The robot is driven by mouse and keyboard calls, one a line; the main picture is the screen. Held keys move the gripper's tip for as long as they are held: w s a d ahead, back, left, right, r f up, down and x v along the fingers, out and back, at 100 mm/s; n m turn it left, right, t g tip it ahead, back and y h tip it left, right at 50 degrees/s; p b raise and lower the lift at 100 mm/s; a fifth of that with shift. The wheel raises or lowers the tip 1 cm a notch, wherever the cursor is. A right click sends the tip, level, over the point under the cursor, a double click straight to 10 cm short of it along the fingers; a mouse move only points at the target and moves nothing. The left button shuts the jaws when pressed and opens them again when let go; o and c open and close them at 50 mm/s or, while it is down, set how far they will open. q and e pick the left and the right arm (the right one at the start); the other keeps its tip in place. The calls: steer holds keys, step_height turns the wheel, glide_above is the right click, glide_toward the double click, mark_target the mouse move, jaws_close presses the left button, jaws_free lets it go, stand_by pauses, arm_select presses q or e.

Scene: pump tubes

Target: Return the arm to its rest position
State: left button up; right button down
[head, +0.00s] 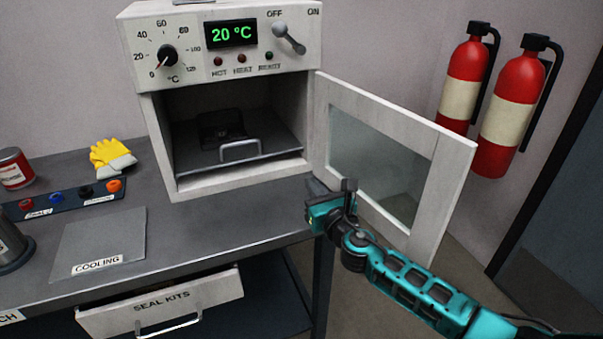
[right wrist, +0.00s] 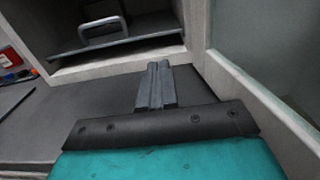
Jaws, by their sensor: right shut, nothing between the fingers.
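My right arm, teal and black, comes in from the lower right in the head view. Its gripper (head: 318,190) is near the front edge of the bench, by the oven's open door (head: 455,165). In the right wrist view its fingers (right wrist: 156,85) are shut together with nothing between them, pointing toward the oven opening. My left gripper is not in view. The oven (head: 225,190) stands open on the bench, with a handled tray (head: 270,148) inside and a dark item (head: 220,128) on it that I cannot make out. Its display reads 20 °C and the lever points toward OFF.
The open door stands close beside my right gripper. A grey COOLING plate (head: 110,235), yellow gloves (head: 108,155), a rack of coloured fittings (head: 70,200) and a red can (head: 14,170) are at left. The SEAL KITS drawer (head: 225,288) is pulled out. Two fire extinguishers (head: 512,110) hang right.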

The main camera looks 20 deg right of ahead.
steer(key=s+d+f+m+g+h, duration=0.1)
steer(key=s+f+m+g+h, duration=0.2)
steer(key=s+m, duration=0.65)
steer(key=s+d+f+m+g+h, duration=0.1)
steer(key=s+f+m+g, duration=0.45)
steer(key=m, duration=0.75)
steer(key=s+a+m+g+y, duration=0.25)
steer(key=s+m, duration=0.35)
steer(key=s, duration=0.4)
steer(key=s+a+m+g+y, duration=0.1)
steer(key=s+a+m+g, duration=0.15)
steer(key=s+m, duration=0.6)
arm_select(q)
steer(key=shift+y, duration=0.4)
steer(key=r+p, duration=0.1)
steer(key=p, duration=0.1)
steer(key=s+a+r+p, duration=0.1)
steer(key=p, duration=0.2)
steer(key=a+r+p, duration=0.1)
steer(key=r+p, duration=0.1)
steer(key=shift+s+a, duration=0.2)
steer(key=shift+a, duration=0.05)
arm_select(e)
steer(key=w+a+f+n+t+y, duration=0.1)
steer(key=w+a+n+t+y, duration=0.1)
steer(key=w+t, duration=0.3)
steer(key=shift+a+f+n+t, duration=0.3)
steer(key=shift+n+t, duration=0.3)
steer(key=shift+t, duration=0.05)
